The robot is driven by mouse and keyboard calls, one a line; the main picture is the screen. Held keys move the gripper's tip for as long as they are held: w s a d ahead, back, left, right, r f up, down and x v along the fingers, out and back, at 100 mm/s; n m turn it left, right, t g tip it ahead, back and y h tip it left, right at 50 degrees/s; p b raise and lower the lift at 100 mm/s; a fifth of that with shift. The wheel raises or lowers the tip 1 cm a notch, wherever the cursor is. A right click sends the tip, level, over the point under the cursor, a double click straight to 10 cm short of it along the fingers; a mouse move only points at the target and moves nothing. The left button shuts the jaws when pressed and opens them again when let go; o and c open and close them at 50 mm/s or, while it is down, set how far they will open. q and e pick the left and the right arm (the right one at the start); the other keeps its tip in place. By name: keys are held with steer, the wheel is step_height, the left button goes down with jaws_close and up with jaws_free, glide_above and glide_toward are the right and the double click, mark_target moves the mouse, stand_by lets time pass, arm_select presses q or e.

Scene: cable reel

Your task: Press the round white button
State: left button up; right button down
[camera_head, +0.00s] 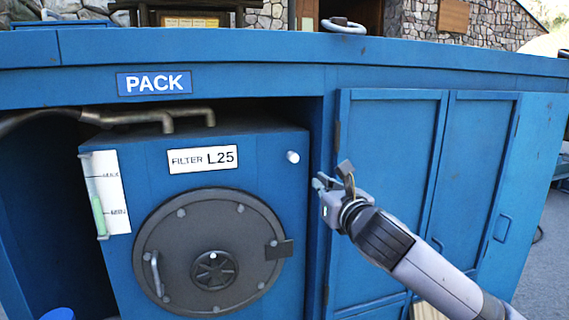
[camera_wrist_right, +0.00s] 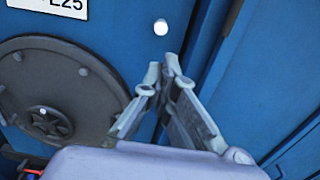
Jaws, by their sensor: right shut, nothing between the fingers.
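The round white button (camera_head: 292,157) sticks out of the blue filter box front, to the right of the FILTER L25 label (camera_head: 203,158). It also shows in the right wrist view (camera_wrist_right: 160,27), just beyond and above the fingertips. My right gripper (camera_head: 331,178) is to the right of the button and a little lower in the head view, apart from it. In the right wrist view the gripper (camera_wrist_right: 163,70) is shut and empty, its fingertips together and pointing toward the button. My left gripper is not in view.
Below the label is a round dark hatch (camera_head: 210,255) with a handle and a latch. A level gauge (camera_head: 105,195) is on the left and a pipe (camera_head: 140,117) runs above. Blue cabinet doors (camera_head: 390,170) stand to the right, behind my right arm.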

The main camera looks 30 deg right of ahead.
steer(key=p, duration=0.5)
glide_toward(293, 157)
steer(key=w+d+f, duration=0.1)
steer(key=w+d, duration=0.1)
steer(key=w, duration=0.3)
steer(key=shift+w+d+f+p, duration=0.15)
steer(key=shift+w+f, duration=0.05)
steer(key=shift+w, duration=0.25)
steer(key=shift+w+d+f+p, duration=0.15)
steer(key=shift+w+d, duration=0.05)
steer(key=shift+w, duration=0.25)
